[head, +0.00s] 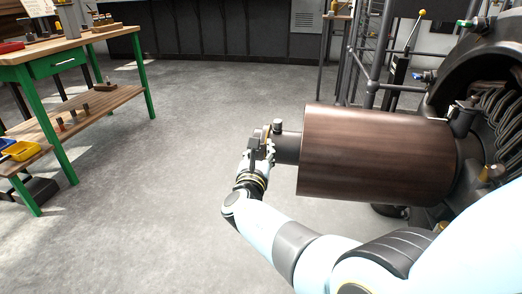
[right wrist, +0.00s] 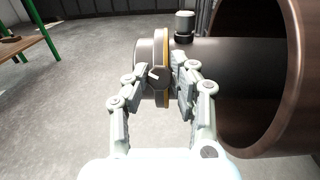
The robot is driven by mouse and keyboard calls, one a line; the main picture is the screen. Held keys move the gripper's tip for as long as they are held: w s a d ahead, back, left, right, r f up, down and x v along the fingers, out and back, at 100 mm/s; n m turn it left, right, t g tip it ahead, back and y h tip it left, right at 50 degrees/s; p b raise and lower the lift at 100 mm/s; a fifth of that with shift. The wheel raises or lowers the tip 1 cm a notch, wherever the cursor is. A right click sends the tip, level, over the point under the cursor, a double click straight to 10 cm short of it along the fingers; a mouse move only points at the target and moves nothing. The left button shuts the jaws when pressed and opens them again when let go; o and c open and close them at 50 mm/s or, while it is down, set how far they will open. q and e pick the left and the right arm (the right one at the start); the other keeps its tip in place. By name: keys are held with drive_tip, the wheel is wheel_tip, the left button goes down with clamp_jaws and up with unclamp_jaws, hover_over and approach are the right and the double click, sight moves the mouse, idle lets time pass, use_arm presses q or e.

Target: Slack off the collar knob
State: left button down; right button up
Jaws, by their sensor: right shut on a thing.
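The collar knob (right wrist: 156,77) is a small dark round knob with a pale line on its face, on the grey collar at the shaft end. In the right wrist view it sits between the fingertips of my right gripper (right wrist: 158,84), which is shut on it. In the head view my right gripper (head: 262,148) is at the shaft's left end, and its fingers largely hide the knob. The collar (right wrist: 145,52) has a yellow ring beside it. My left gripper is not in view.
A large brown drum (head: 375,155) sits on the dark shaft (head: 287,147), just right of my right gripper. A dark machine with coils stands at the far right. A green-legged workbench (head: 62,52) is at the left. The grey floor between is clear.

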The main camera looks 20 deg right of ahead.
drive_tip(key=shift+d+n+t+y, duration=0.1)
drive_tip(key=shift+n+t+y, duration=0.25)
drive_tip(key=shift+n, duration=0.35)
clamp_jaws()
drive_tip(key=shift+r+n+y+p, duration=0.15)
drive_tip(key=shift+n+y+p, duration=0.4)
drive_tip(key=shift+n, duration=0.45)
drive_tip(key=shift+n+y, duration=0.3)
drive_tip(key=shift+n, duration=0.4)
drive_tip(key=shift+f+n+t+y, duration=0.2)
drive_tip(key=shift+n+t+y, duration=0.1)
drive_tip(key=shift+n, duration=0.2)
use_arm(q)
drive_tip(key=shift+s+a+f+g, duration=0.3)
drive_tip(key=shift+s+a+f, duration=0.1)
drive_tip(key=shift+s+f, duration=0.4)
use_arm(e)
drive_tip(key=o, duration=0.9)
unclamp_jaws()
